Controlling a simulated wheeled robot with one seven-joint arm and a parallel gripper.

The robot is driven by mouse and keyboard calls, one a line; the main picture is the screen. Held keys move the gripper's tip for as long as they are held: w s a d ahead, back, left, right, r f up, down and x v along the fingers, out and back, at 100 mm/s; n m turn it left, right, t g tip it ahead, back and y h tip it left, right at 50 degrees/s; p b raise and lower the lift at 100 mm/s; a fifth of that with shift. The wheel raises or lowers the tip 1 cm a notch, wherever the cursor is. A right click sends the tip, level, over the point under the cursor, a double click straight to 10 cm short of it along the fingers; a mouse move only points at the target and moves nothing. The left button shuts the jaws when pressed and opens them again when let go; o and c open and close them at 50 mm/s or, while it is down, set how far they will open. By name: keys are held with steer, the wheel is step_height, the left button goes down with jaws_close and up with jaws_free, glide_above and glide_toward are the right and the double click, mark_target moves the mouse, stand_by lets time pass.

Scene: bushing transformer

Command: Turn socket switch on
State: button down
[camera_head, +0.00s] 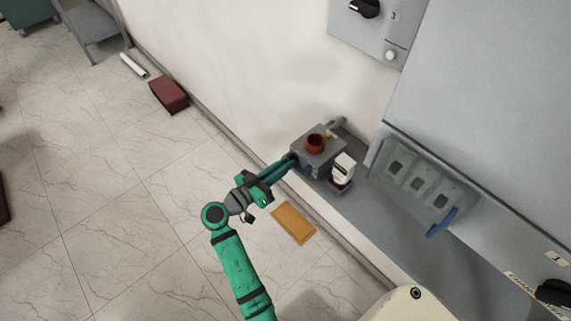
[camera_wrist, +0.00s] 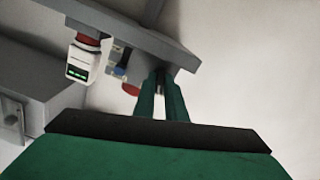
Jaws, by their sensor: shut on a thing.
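A grey socket box (camera_head: 322,158) with a round red socket (camera_head: 315,143) on it sits on the grey ledge by the wall. My green gripper (camera_head: 291,160) reaches the left side of this box. In the wrist view its two long fingers (camera_wrist: 161,75) come together at a small dark part on the box, which I take as the socket switch. The fingers mostly hide it, so its turned position cannot be read. The edge of the red socket also shows in the wrist view (camera_wrist: 130,90), left of the fingers.
A white device (camera_head: 343,167) with a green display (camera_wrist: 77,73) stands close beside the box. A grey panel with square openings (camera_head: 420,185) and a blue handle (camera_head: 441,222) is to the right. An orange pad (camera_head: 293,223) and red box (camera_head: 169,94) lie on the floor.

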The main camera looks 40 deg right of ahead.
steer(key=shift+w+a+r+m, duration=0.15)
steer(key=shift+m, duration=0.7)
steer(key=shift+w+a+r+m, duration=0.1)
steer(key=shift+w+m, duration=0.05)
steer(key=shift+m, duration=0.7)
steer(key=shift+s+d, duration=0.15)
steer(key=shift+s, duration=0.05)
steer(key=c, duration=2.1)
jaws_free()
steer(key=shift+f, duration=0.1)
steer(key=a, duration=0.7)
steer(key=s+a, duration=0.1)
steer(key=a, duration=0.2)
steer(key=shift+a, duration=0.35)
